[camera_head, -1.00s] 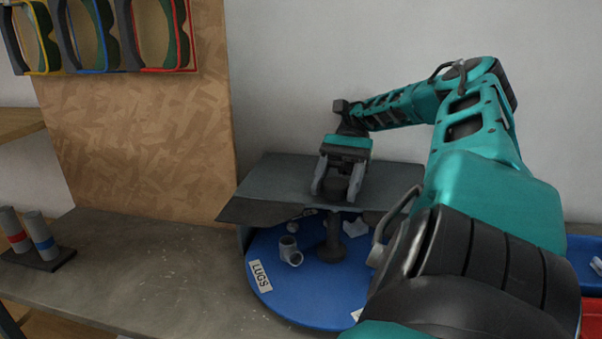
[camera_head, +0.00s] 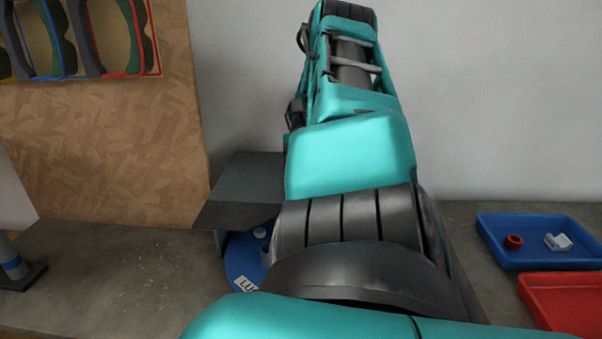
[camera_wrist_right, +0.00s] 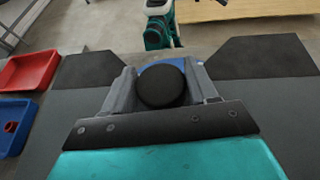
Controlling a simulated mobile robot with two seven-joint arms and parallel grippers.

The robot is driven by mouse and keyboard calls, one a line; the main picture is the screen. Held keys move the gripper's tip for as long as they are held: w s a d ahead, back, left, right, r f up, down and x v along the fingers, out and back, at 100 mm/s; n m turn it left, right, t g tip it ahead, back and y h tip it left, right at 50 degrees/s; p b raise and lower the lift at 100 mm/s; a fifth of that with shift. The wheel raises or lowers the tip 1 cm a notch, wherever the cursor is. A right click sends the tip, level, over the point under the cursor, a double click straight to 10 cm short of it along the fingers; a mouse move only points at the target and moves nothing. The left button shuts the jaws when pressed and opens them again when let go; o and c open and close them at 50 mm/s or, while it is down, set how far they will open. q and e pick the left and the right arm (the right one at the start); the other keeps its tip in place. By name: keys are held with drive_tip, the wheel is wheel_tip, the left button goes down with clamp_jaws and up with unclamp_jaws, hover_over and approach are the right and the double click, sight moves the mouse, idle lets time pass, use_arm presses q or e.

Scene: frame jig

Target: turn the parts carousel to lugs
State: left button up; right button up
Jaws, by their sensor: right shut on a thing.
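The parts carousel is a blue disc (camera_head: 238,252) under a dark grey cover plate (camera_head: 243,185). A white label (camera_head: 245,283), partly hidden, starts with "LU" at the disc's front left edge. My right arm hides most of the disc and my gripper in the head view. In the right wrist view, my right gripper (camera_wrist_right: 162,88) has its grey fingers on either side of a round black knob (camera_wrist_right: 161,87) and is shut on it. A sliver of blue disc shows beyond the knob. My left gripper is in neither view.
A blue tray (camera_head: 490,238) with a red ring and a white part stands at the right, behind a red tray (camera_head: 535,300). A wooden board (camera_head: 120,150) with coloured frames stands at the back left. The bench (camera_head: 110,275) left of the carousel is mostly clear.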

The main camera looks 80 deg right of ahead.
drive_tip(key=shift+f, duration=0.25)
drive_tip(key=o, duration=1.2)
drive_tip(key=shift+o, duration=1.1)
drive_tip(key=shift+r, duration=0.1)
